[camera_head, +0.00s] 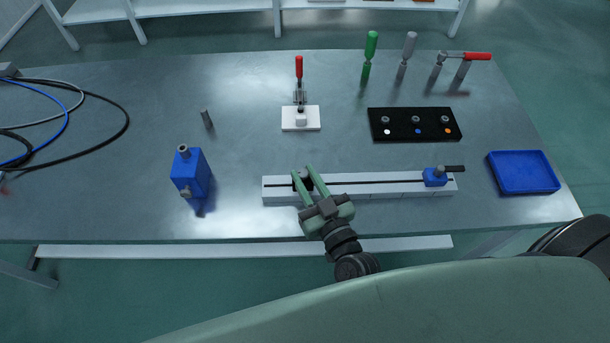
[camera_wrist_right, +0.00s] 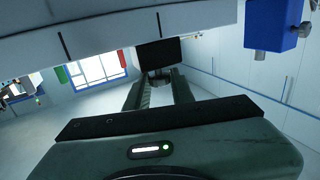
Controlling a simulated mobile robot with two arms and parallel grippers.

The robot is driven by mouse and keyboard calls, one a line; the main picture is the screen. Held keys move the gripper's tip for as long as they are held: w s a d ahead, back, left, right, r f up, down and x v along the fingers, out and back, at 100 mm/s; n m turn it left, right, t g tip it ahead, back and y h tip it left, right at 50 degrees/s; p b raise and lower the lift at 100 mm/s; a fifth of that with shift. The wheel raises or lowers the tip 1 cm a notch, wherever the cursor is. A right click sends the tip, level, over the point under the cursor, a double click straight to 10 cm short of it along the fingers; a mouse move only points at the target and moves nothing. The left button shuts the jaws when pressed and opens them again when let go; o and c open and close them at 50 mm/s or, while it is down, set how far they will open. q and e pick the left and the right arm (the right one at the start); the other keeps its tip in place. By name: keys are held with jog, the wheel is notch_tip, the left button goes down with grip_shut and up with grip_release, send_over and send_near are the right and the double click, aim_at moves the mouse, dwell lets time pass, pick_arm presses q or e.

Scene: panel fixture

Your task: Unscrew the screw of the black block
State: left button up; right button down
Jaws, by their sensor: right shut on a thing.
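The black block (camera_head: 303,184) sits near the left end of the white slotted rail (camera_head: 375,191). It is partly hidden by the fingers of my right gripper (camera_head: 302,170). In the right wrist view the black block (camera_wrist_right: 160,50) is just beyond the fingertips, and its small dark screw (camera_wrist_right: 158,74) sticks out toward me. My right gripper (camera_wrist_right: 158,82) is shut on the screw, one finger on each side. How far the screw is turned in cannot be told. My left gripper is not in view.
A blue clamp block (camera_head: 434,178) with a black handle sits at the rail's right end. A blue tray (camera_head: 522,172) lies further right. Behind are a black plate (camera_head: 415,131) and a white toggle-clamp base (camera_head: 288,120). A blue fixture (camera_head: 190,171) stands left.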

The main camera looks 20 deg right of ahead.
jog(key=shift+d+n+y, duration=0.1)
jog(key=shift+n+y, duration=0.4)
jog(key=shift+y, duration=0.3)
jog(key=shift+r, duration=0.1)
jog(key=c, duration=1.2)
grip_release()
jog(key=b+v, duration=0.1)
jog(key=v, duration=0.6)
jog(key=shift+s+d, duration=0.1)
jog(key=shift+s, duration=0.35)
